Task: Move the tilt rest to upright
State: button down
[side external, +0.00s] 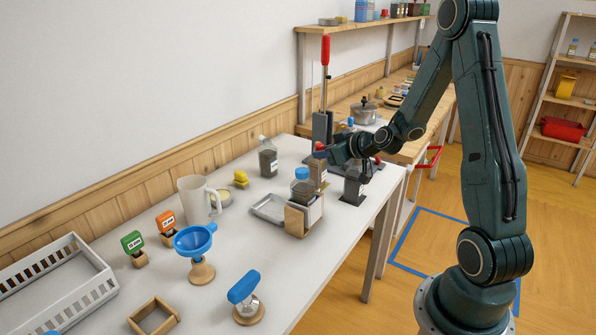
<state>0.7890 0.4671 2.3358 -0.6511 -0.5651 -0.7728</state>
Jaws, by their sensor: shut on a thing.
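The tilt rest (295,220) is a wooden stand near the far part of the white table. A clear jar with a blue lid and dark contents (302,190) sits in it, looking close to upright. A wooden post (319,172) with a pale label rises behind the jar, with a red knob-like part at its top. My gripper (325,154) reaches in from the right at this top and appears shut on it. The fingertips are small and partly hidden, so the exact contact is unclear.
A metal tray (269,208) lies left of the rest. A dark press with a red-handled lever (325,52) stands behind my gripper, and a dark stand (353,188) is to the right.

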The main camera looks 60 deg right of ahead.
jog(key=shift+s+f, duration=0.6)
jog(key=shift+s, duration=0.05)
jog(key=c, duration=1.2)
grip_release()
jog(key=shift+w+r, duration=0.1)
jog(key=shift+r, duration=0.1)
jog(key=v, duration=0.7)
jog(key=shift+r, duration=0.15)
